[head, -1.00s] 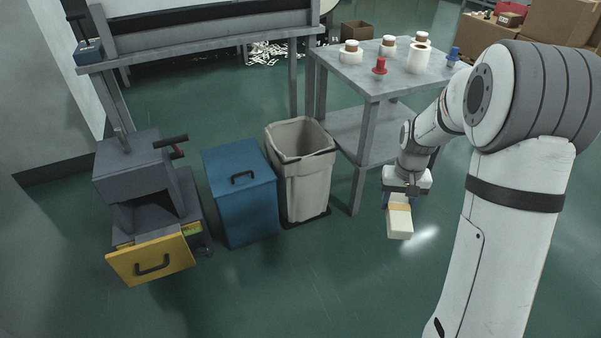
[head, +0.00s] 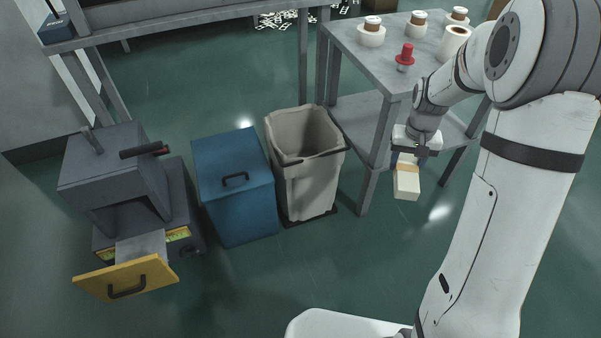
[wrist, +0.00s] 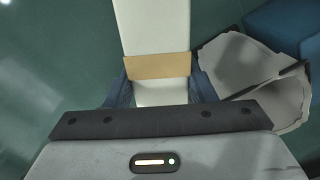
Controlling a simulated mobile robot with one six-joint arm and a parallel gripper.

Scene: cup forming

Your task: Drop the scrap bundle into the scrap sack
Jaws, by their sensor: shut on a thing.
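The scrap bundle (head: 406,183) is a cream block with a tan band around it. My gripper (head: 408,158) is shut on it near the band and holds it in the air to the right of the sack. In the wrist view the bundle (wrist: 153,30) runs out between the two dark fingers of my gripper (wrist: 160,88). The scrap sack (head: 306,160) is a grey, open-topped bag in a dark frame on the floor. Its open mouth also shows in the wrist view (wrist: 240,62), to the right of the bundle and apart from it.
A blue lidded bin (head: 235,185) stands just left of the sack. A grey machine (head: 115,180) with an open yellow-fronted drawer (head: 125,280) is farther left. A metal table (head: 365,60) with white rolls and a red-topped item stands behind my gripper. The front floor is clear.

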